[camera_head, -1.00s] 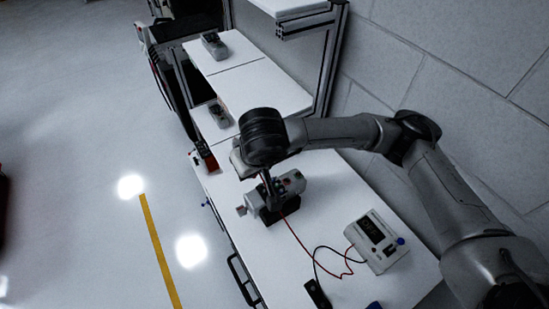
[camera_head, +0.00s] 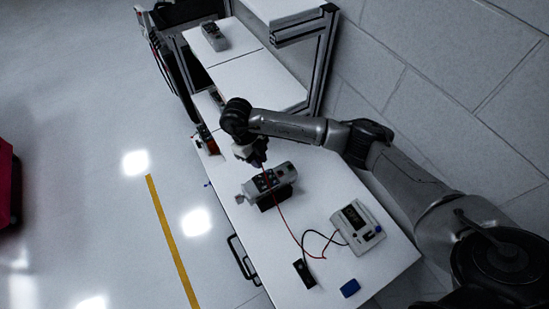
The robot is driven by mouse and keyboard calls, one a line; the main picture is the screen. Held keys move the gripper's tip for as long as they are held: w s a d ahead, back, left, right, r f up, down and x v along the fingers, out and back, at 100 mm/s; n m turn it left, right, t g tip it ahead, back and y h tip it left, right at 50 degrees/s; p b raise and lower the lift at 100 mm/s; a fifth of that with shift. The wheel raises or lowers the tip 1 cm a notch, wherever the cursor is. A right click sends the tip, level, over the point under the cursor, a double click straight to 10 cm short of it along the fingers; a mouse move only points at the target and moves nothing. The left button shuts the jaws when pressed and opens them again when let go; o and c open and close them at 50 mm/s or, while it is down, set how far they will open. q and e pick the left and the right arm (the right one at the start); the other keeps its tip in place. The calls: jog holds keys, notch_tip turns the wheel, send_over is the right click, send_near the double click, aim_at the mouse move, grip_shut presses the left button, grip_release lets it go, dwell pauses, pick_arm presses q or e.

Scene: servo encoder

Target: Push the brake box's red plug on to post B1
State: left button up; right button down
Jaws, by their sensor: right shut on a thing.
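The brake box (camera_head: 358,226) is a pale box with a dark display at the right of the white bench. Its red lead (camera_head: 288,226) loops left and runs up past the grey servo unit to my right gripper (camera_head: 261,164). That gripper is shut at the lead's end, just beyond the servo unit's far side in the picture. The red plug itself is hidden or too small to see. The servo unit (camera_head: 284,173) lies on a black stand, with a dark terminal face (camera_head: 266,180). Which post is B1 is too small to read. My left gripper is out of view.
A black lead (camera_head: 317,233) runs from the brake box towards a small black block (camera_head: 304,274). A blue block (camera_head: 350,288) lies at the near edge. A red-and-dark item (camera_head: 207,139) stands at the left edge; a grey meter (camera_head: 214,36) sits on the far surface.

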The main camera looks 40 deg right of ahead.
aim_at(275, 181)
pick_arm(q)
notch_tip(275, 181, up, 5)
jog(key=p, duration=0.4)
pick_arm(e)
jog(key=shift+s+d+f+m+t+y+b, duration=0.15)
jog(key=shift+s+d+f+m+t+y, duration=0.5)
jog(key=shift+m, duration=1.65)
jog(key=shift+s+d+f+m+g+y+b, duration=0.15)
jog(key=shift+s+d+f+m+y, duration=0.55)
jog(key=shift+m, duration=1.6)
jog(key=shift+s+d+f+m+t+y+b, duration=0.2)
jog(key=shift+d+f+m+t+y, duration=0.35)
jog(key=shift+f+m, duration=1.35)
jog(key=shift+f+m+b, duration=0.4)
jog(key=shift+f+b, duration=1.05)
jog(key=shift+b, duration=0.2)
jog(key=shift+f+b, duration=0.6)
jog(key=shift+f, duration=0.3)
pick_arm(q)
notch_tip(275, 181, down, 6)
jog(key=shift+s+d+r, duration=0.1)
pick_arm(e)
jog(key=shift+f, duration=0.15)
jog(key=shift+y, duration=0.3)
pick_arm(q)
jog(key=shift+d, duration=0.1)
